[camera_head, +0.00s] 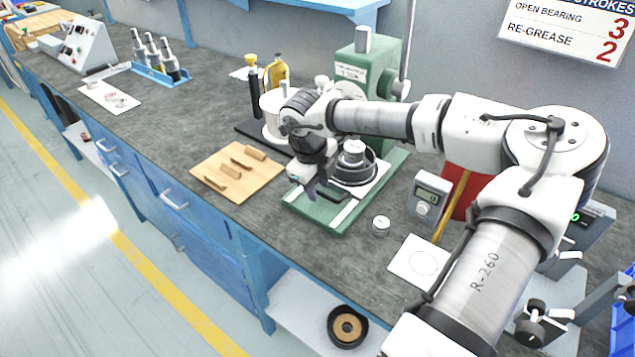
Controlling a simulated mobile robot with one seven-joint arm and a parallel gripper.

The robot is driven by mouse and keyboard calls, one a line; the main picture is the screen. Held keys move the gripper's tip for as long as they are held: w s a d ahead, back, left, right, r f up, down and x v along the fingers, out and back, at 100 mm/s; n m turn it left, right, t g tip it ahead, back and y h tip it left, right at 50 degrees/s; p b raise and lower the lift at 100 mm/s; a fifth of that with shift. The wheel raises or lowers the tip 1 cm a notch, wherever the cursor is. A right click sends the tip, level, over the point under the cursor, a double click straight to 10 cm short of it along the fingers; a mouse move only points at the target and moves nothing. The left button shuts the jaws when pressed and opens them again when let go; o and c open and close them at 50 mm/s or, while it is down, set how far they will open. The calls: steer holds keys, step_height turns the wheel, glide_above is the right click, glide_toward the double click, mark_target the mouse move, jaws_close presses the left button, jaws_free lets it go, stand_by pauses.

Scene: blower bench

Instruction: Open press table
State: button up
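The green press (365,65) stands at the back of the bench, with its green base (318,222) reaching toward the front edge. A pale plate (346,212), which looks like the press table, lies on this base. A dark round holder (358,178) with a metal part (353,152) in it sits on the plate. A dark bar (333,196) lies at the plate's front. My gripper (311,190) points down at the front left of the plate, close to the bar. I cannot tell whether it touches the bar. My wrist hides its fingers and part of the press.
A wooden board (238,172) with several small parts lies left of the press. A small metal cup (381,225) and a grey gauge (428,196) stand to the right. A white card (418,262) lies near the front edge.

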steer(key=shift+f, duration=0.1)
jaws_close()
stand_by(0.5)
